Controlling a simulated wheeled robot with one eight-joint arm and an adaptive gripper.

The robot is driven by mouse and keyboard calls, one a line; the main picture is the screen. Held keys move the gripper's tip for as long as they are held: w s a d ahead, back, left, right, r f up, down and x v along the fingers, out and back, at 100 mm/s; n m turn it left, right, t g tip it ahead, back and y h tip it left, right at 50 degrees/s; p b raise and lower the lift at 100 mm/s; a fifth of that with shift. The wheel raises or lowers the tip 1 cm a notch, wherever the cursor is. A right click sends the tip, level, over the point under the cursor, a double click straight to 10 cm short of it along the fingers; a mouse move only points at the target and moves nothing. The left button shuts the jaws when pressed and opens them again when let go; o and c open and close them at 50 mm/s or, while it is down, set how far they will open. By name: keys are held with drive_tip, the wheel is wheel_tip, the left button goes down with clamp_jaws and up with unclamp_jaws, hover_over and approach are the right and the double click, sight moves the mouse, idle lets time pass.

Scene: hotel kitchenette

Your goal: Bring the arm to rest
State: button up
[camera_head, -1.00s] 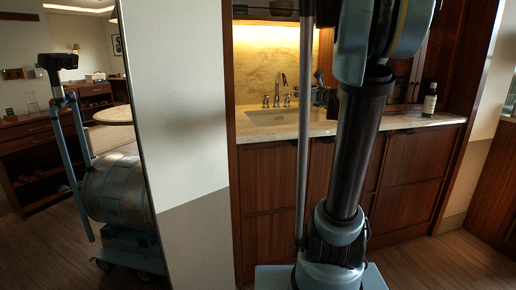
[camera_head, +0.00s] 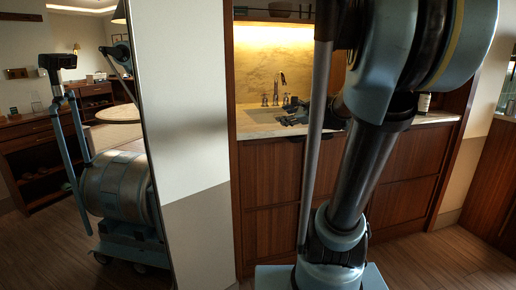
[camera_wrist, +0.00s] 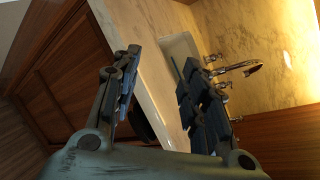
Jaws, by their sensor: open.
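My gripper (camera_head: 297,114) shows in the head view at the counter's height, in front of the sink area and partly hidden by my own column and arm. In the wrist view my gripper (camera_wrist: 166,98) is open, its two dark fingers spread wide. I see nothing held between them. My arm leans to the right in the head view, with its large upper joint at the top right.
The pale counter (camera_head: 258,131) holds a sink with a tall faucet (camera_head: 283,80); the faucet also shows in the wrist view (camera_wrist: 240,68). Wooden cabinets (camera_head: 270,190) stand below. A dark bottle (camera_head: 424,103) is mostly hidden behind my arm. A white panel (camera_head: 185,130) stands at left.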

drive_tip(key=s+d+f+n+g+h, duration=0.1)
drive_tip(key=s+f+n+g+h, duration=0.5)
drive_tip(key=s+f+n, duration=1.2)
drive_tip(key=s+d+f+n+g+h, duration=0.2)
drive_tip(key=s+d+f, duration=0.4)
drive_tip(key=s, duration=0.5)
drive_tip(key=shift+s+d+f+g, duration=0.25)
drive_tip(key=shift+f+g, duration=0.2)
drive_tip(key=shift+g, duration=0.45)
drive_tip(key=shift+w, duration=0.1)
drive_tip(key=shift+w+f, duration=0.2)
drive_tip(key=shift+w, duration=0.15)
drive_tip(key=shift+s, duration=0.1)
drive_tip(key=shift+c, duration=0.8)
